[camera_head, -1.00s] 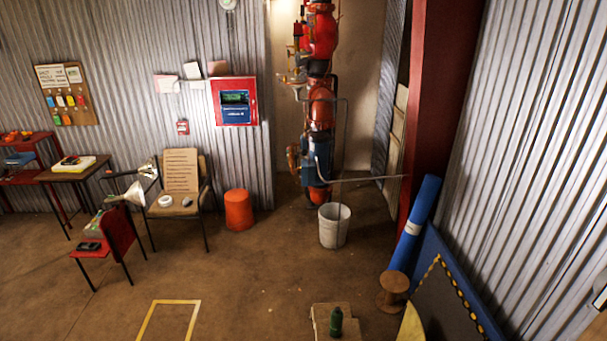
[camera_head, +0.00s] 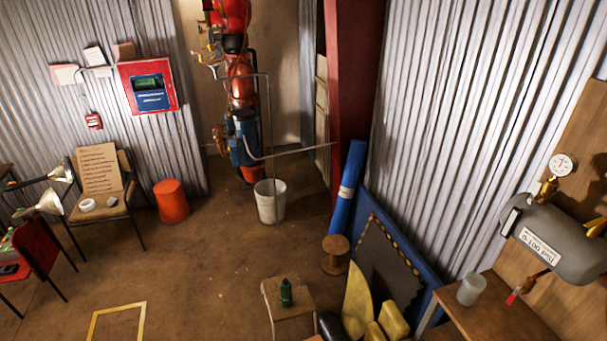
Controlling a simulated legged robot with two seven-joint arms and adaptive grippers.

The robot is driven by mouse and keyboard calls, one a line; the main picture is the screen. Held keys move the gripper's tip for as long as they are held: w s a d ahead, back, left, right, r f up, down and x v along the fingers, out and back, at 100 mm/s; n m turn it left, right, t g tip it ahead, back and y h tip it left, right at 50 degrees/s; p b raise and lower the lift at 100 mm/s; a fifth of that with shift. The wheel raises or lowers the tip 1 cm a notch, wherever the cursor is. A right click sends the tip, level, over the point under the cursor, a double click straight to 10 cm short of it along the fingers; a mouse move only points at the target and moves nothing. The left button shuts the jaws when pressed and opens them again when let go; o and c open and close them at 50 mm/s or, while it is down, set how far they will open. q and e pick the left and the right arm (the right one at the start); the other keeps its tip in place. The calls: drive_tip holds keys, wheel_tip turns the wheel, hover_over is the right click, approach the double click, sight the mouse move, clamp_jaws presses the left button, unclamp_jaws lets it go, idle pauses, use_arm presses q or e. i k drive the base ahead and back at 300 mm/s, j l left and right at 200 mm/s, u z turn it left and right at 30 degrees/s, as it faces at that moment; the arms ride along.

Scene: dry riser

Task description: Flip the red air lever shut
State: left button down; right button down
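A small red lever (camera_head: 512,298) shows at the far right, at the end of a brass fitting (camera_head: 528,284) below a grey tank (camera_head: 560,240). It points down and to the left; I cannot tell whether it is open or shut. The tank has a white label and a round gauge (camera_head: 561,165) above its left end. A tall red and blue riser pipe assembly (camera_head: 240,85) stands at the back. Neither of my grippers is in view.
A wooden bench (camera_head: 490,310) with a whitish cup (camera_head: 470,289) is below the tank. A blue roll (camera_head: 347,187), wooden spool (camera_head: 335,255) and blue-edged panel (camera_head: 385,260) line the right wall. The middle floor is clear.

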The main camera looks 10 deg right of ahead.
sight(513, 296)
drive_tip(key=z, duration=2.05)
